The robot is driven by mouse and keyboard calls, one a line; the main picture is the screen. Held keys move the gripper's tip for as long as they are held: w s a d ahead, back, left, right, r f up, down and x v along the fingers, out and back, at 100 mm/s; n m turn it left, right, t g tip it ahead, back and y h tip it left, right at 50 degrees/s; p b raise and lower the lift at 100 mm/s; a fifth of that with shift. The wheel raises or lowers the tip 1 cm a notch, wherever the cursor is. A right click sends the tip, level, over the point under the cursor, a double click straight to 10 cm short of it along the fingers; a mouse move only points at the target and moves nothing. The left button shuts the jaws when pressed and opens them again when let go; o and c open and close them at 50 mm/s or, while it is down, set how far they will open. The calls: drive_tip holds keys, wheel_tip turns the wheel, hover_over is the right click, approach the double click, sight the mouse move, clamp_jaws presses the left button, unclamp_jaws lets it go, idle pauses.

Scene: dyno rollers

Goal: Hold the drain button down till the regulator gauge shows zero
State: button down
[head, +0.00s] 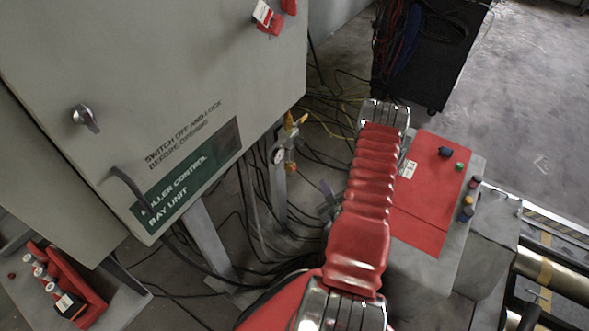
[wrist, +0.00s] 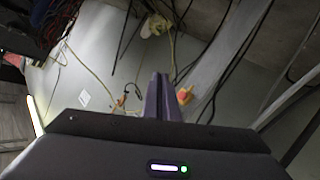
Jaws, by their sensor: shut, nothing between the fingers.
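The regulator gauge (head: 278,156) is a small round white dial on a brass and yellow fitting beside the grey cabinet's lower right edge. Its needle is too small to read. An orange-red part (head: 290,167) sits just below and right of the dial; I cannot tell whether it is the drain button. My gripper (head: 325,190) is partly hidden by my red arm, below and right of the regulator. In the wrist view its purple fingers (wrist: 161,78) are shut together and empty. An orange and yellow part (wrist: 184,95) shows just right of them; contact cannot be told.
The grey roller control cabinet (head: 190,60) fills the upper left. Black and yellow cables (head: 325,120) hang and lie around the regulator. A grey box with a red top (head: 430,180) and several buttons stands to the right. Rollers (head: 560,275) lie at the lower right.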

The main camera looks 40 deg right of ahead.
drive_tip(key=shift+w, duration=0.15)
drive_tip(key=w+a, duration=0.2)
drive_tip(key=w, duration=0.6)
drive_tip(key=shift+a, duration=0.2)
idle(0.4)
drive_tip(key=shift+w, duration=0.2)
idle(1.7)
drive_tip(key=shift+w+a+r, duration=0.1)
drive_tip(key=shift+w+a, duration=0.05)
drive_tip(key=shift+w, duration=0.15)
drive_tip(key=shift+w+a, duration=0.1)
drive_tip(key=shift+w, duration=0.35)
idle(1.9)
drive_tip(key=shift+s, duration=0.1)
drive_tip(key=shift+s+d, duration=0.2)
drive_tip(key=shift+s, duration=0.55)
drive_tip(key=shift+s, duration=0.15)
drive_tip(key=shift+s+d, duration=0.25)
drive_tip(key=shift+s, duration=0.5)
drive_tip(key=shift+s+d, duration=0.2)
drive_tip(key=shift+s, duration=0.6)
drive_tip(key=shift+s+d, duration=0.25)
drive_tip(key=shift+s, duration=0.5)
